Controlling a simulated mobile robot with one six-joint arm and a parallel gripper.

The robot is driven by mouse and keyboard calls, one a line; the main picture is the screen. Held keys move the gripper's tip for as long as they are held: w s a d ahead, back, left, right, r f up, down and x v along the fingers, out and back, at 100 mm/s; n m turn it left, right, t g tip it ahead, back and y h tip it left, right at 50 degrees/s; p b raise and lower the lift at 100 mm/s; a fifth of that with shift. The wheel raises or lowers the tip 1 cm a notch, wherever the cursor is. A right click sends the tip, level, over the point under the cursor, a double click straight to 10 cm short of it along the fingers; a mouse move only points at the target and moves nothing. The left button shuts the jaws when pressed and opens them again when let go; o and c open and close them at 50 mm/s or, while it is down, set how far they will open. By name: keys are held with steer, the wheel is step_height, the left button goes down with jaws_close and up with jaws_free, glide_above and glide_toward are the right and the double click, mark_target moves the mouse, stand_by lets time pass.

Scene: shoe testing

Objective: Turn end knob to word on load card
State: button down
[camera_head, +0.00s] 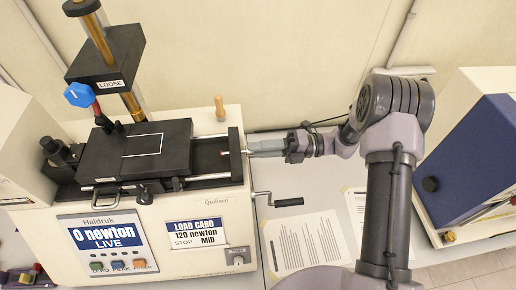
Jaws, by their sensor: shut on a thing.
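The load card (196,233) on the front of the cream test machine reads "120 newton" and "STOP MID". My gripper (250,152) reaches in from the right, level, with its fingertips at the right end of the machine's black slide bed (236,157). It is shut on the end knob there. The fingers hide nearly all of the knob, and I cannot read any word or mark that shows its setting.
The display (102,237) reads "0 newton LIVE". A crank handle (288,202) sticks out below my gripper. A black block (106,65) marked "LOOSE" sits on a brass column, near a blue knob (79,95). Printed sheets (303,243) lie on the table. A blue-fronted cabinet (470,160) stands right.

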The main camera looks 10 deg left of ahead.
steer(key=c, duration=1.1)
jaws_free()
steer(key=shift+d, duration=0.1)
steer(key=b+v, duration=0.3)
steer(key=v, duration=1.4)
steer(key=shift+d+r, duration=0.1)
steer(key=shift+d, duration=0.05)
